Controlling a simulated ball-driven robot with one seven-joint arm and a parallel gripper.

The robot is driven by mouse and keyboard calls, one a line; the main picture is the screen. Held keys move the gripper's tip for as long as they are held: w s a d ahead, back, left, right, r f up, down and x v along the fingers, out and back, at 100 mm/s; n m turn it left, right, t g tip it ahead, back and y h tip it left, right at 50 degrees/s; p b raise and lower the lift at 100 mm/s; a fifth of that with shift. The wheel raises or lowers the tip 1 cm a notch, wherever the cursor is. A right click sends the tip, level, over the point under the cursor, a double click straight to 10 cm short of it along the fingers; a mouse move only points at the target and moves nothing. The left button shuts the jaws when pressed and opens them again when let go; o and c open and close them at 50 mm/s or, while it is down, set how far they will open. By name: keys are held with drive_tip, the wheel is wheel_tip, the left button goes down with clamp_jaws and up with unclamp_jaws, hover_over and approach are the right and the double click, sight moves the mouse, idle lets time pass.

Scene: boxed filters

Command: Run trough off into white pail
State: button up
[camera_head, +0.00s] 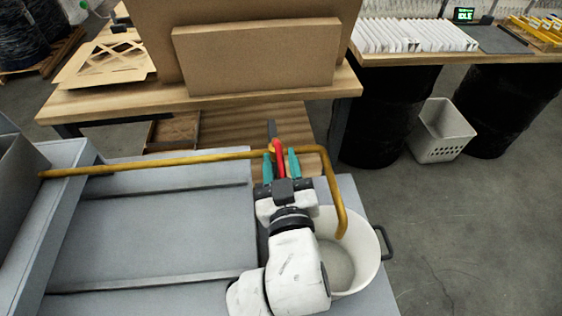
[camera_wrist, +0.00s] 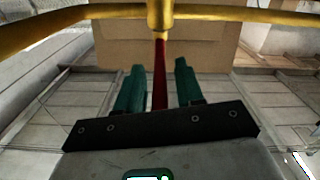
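A yellow pipe (camera_head: 180,160) runs from a grey trough wall (camera_head: 18,195) at the left, then bends down over the white pail (camera_head: 368,262). The pail stands at the right end of the grey bench, partly hidden by my arm; no stream shows at the pipe's mouth. A red valve lever (camera_head: 279,152) sits on the pipe; in the wrist view the red lever (camera_wrist: 160,80) hangs below the yellow pipe (camera_wrist: 230,14). My gripper (camera_head: 280,160) has its teal fingers apart on either side of the lever. In the wrist view, gaps show between lever and fingers of my gripper (camera_wrist: 158,68).
A wooden table (camera_head: 130,101) with cardboard boxes (camera_head: 255,58) stands behind. Another table at the right holds white boxed filters (camera_head: 415,36) over black drums (camera_head: 388,115). A white basket (camera_head: 440,130) is on the floor. Floor at the right is clear.

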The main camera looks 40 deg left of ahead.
clamp_jaws()
